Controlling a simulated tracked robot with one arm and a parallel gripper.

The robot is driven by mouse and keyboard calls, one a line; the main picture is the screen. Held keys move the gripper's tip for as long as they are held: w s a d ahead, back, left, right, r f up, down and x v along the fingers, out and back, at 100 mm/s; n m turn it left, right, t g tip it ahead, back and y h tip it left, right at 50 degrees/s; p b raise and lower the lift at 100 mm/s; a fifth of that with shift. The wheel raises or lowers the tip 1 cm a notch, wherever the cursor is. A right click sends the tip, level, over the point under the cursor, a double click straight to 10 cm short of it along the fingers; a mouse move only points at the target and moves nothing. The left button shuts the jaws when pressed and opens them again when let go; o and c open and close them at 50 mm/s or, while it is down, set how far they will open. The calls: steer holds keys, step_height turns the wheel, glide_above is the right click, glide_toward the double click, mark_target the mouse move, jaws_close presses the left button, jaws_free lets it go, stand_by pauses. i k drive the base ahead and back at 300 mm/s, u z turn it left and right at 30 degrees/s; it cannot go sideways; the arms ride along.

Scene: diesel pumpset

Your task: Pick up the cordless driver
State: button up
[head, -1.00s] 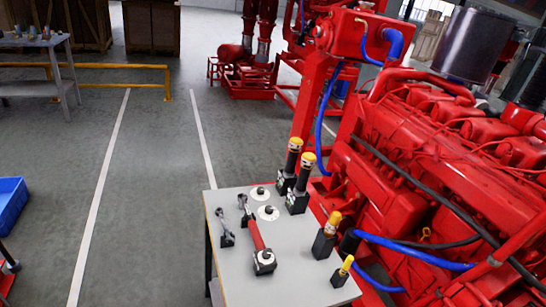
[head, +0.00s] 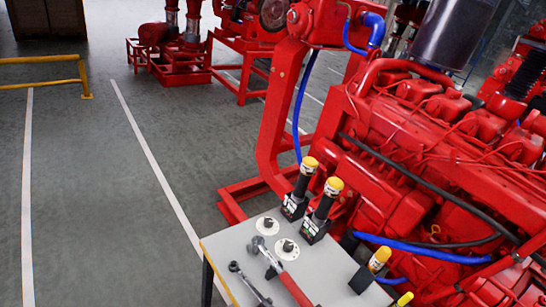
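A grey-topped table (head: 225,245) stands at the bottom of the head view, cut off by the lower edge. Two upright black tools with yellow tops and block-like bases, one at left (head: 299,190) and one at right (head: 322,210), stand side by side at its back right. They look most like cordless drivers, but I cannot tell for sure. Smaller yellow-topped pieces (head: 371,270) and (head: 403,299) stand near the right edge, the latter partly cut off. A red-handled tool (head: 287,278) lies at the front, its lower end out of view. My gripper is not in view.
Two pale discs (head: 268,225) and (head: 287,248) and a grey wrench (head: 248,282) lie on the table. A large red engine (head: 440,150) with blue hoses stands close on the right. Open grey floor (head: 100,190) lies to the left; a yellow rail (head: 60,85) stands beyond.

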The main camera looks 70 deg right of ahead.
mark_target(309, 166)
steer(key=z, duration=0.05)
steer(key=i, duration=1.9)
steer(key=z, duration=3.25)
steer(key=k, duration=0.95)
steer(key=z, duration=0.15)
steer(key=i, duration=0.35)
steer(key=u, duration=0.05)
